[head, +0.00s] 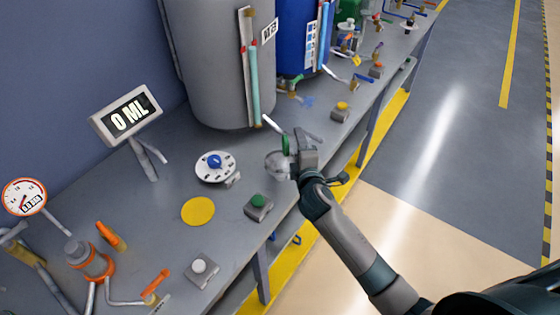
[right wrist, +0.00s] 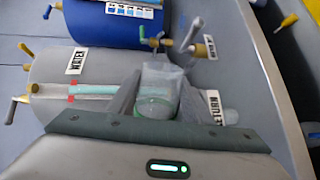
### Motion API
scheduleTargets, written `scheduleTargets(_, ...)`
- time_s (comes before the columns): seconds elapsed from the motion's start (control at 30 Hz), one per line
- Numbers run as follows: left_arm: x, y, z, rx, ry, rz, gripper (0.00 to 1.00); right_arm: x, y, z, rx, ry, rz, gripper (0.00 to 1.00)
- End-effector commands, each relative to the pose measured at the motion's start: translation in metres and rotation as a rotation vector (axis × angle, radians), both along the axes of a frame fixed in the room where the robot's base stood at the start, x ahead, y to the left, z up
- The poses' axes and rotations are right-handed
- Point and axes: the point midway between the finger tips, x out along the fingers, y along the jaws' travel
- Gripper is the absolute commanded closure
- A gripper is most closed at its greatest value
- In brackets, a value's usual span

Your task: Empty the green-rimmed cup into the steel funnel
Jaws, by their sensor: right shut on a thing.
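My right gripper (head: 291,158) is shut on the clear, green-rimmed cup (head: 277,163) near the table's front edge, in front of the grey tank. The cup looks tilted in the head view, with its green rim showing as a narrow upright oval. In the right wrist view the cup (right wrist: 157,92) sits between the two fingers of my right gripper (right wrist: 156,90), with a green ring around it. Whether it holds liquid is not clear. I cannot pick out the steel funnel with certainty. My left gripper is out of view.
A grey tank (head: 210,60) and a blue tank (head: 300,40) stand behind on the grey table (head: 150,205). A display (head: 126,115) reads 0 ML. A white dial (head: 216,166), yellow disc (head: 198,211), green-button box (head: 259,206) and grey-orange fitting (head: 90,260) lie left of the gripper.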

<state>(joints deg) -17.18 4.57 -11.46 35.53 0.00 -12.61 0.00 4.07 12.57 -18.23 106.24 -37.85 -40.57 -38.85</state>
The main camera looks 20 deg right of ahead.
Motion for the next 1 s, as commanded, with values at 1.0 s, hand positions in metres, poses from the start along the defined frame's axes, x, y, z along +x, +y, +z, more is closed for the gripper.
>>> scheduleTargets(1.0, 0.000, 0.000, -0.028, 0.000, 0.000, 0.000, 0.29, -0.003, -0.021, -0.008, 0.390, -0.047, 0.000, 0.79)
